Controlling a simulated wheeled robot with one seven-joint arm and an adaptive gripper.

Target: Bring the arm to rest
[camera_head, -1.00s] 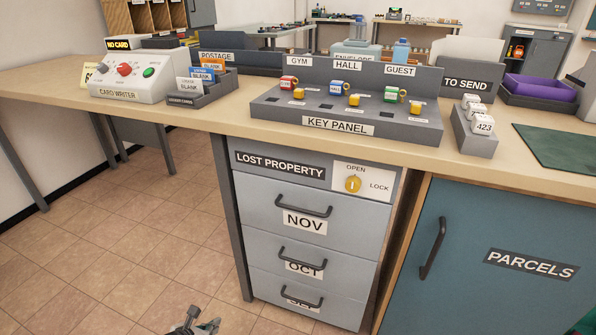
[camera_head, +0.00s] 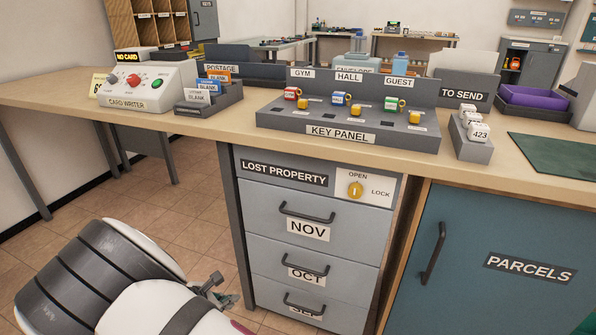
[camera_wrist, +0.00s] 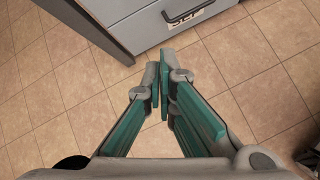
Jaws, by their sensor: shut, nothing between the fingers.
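My arm shows at the lower left of the head view, bent low in front of the counter. My gripper (camera_head: 222,291) is partly visible at the arm's end, beside the lower left of the drawer unit. In the wrist view my gripper (camera_wrist: 159,92) is shut, with its fingertips together and nothing between them. It points down over the tiled floor (camera_wrist: 70,80), apart from the drawer unit (camera_wrist: 125,28).
The lost property drawers (camera_head: 309,230) are closed, with a yellow key knob (camera_head: 355,190) above them. The parcels door (camera_head: 500,260) is closed. The key panel (camera_head: 345,134) and card writer (camera_head: 138,88) stand on the counter. Floor left of the drawers is open.

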